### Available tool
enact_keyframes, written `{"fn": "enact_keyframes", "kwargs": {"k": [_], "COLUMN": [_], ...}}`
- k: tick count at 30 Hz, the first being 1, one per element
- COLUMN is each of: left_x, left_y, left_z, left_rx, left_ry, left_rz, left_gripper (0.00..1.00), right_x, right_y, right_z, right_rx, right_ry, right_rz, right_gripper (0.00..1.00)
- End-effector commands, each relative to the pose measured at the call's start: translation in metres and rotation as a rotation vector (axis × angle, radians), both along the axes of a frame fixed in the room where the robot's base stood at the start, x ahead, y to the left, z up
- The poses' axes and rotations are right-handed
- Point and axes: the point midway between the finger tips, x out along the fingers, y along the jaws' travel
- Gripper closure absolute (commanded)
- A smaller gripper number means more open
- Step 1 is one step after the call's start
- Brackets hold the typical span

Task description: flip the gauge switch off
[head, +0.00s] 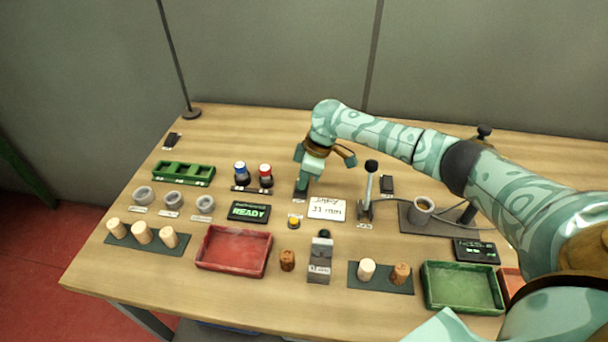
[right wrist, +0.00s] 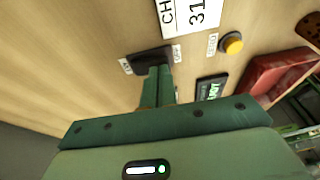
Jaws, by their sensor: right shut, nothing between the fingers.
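A small dark switch (head: 300,194) lies on the table behind the white card, right under my right gripper. In the right wrist view the dark switch (right wrist: 150,57) shows a small white label at each end, too small to read surely. My right gripper (head: 304,182) points down at it, shut and empty. In the right wrist view the shut fingers (right wrist: 158,75) reach to the switch's near edge and hide part of it. I cannot tell whether they touch it, or which way it is set. My left gripper is not in view.
Near the switch are the white card (head: 327,209), a yellow button (head: 294,222), a READY display (head: 249,212), red and blue capped items (head: 265,174) and an upright lever (head: 369,185). A red tray (head: 234,250), a grey device (head: 320,260) and corks (head: 141,233) stand in front.

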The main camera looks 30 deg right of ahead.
Motion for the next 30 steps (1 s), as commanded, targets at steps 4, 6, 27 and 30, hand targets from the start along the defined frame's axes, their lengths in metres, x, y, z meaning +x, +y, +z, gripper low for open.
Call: {"fn": "enact_keyframes", "kwargs": {"k": [4,6,27,30], "left_x": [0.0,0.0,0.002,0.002], "left_y": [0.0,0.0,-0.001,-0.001], "left_z": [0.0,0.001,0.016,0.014], "left_rx": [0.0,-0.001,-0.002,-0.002], "left_ry": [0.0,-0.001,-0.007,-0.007], "left_rz": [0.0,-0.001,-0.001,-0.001], "left_gripper": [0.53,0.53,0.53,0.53], "right_x": [0.0,0.0,0.003,0.006], "right_y": [0.0,0.0,-0.003,-0.005], "right_z": [0.0,0.0,-0.009,-0.008], "right_rx": [0.0,-0.001,-0.059,-0.06], "right_ry": [0.0,-0.001,-0.07,-0.07], "right_rz": [0.0,0.0,-0.004,-0.002], "right_gripper": [1.0,1.0,1.0,1.0]}}
